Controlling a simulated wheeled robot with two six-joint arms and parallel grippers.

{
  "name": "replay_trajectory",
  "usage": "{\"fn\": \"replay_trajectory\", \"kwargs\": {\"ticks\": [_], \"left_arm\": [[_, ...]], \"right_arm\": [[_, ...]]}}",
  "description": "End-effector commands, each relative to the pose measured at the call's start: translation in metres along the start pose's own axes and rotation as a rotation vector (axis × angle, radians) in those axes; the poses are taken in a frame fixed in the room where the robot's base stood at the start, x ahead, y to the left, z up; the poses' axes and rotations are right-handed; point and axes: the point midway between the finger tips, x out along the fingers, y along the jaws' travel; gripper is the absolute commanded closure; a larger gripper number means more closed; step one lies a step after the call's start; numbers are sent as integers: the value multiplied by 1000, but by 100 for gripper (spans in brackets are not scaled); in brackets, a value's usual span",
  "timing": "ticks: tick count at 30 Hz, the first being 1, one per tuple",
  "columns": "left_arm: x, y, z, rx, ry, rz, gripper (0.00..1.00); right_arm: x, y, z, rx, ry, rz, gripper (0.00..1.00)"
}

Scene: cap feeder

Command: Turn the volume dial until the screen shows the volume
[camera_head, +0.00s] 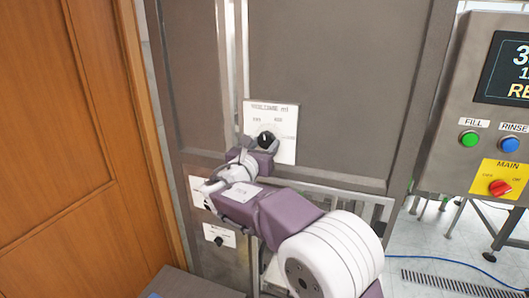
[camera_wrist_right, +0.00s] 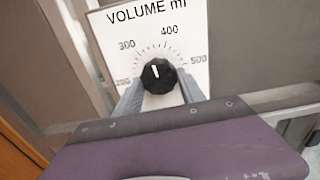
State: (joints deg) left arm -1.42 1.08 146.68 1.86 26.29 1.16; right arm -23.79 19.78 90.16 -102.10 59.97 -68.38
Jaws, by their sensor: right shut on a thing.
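The volume dial (camera_wrist_right: 158,76) is a black ribbed knob with a white pointer line, on a white plate (camera_wrist_right: 196,35) marked "VOLUME ml". In the right wrist view the scale shows 200, 300, 400 and 500, and the pointer aims up and slightly left, between 300 and 400. My right gripper (camera_wrist_right: 160,90) is shut on the dial, one finger on each side. In the head view it reaches the dial (camera_head: 265,139) from below. The screen (camera_head: 508,68) at the right edge is cut off, showing only the starts of its lines. My left gripper is not in view.
The control box carries a green FILL button (camera_head: 469,139), a blue RINSE button (camera_head: 510,144) and a red MAIN switch (camera_head: 500,187). Another small black knob (camera_head: 219,241) sits on a plate lower left. A wooden door (camera_head: 70,150) stands at left.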

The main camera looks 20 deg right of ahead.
Motion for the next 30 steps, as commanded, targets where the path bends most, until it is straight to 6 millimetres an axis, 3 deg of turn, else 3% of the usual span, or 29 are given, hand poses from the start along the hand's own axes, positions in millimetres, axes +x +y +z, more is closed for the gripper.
{"fn": "replay_trajectory", "kwargs": {"ticks": [1, 9, 30], "left_arm": [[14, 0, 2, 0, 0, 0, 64], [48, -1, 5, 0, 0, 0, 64], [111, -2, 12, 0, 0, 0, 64]], "right_arm": [[0, 0, -7, 41, -2, 0, 94], [0, 2, -6, 297, -3, 1, 94], [0, 5, -1, 961, -1, 1, 94]]}}
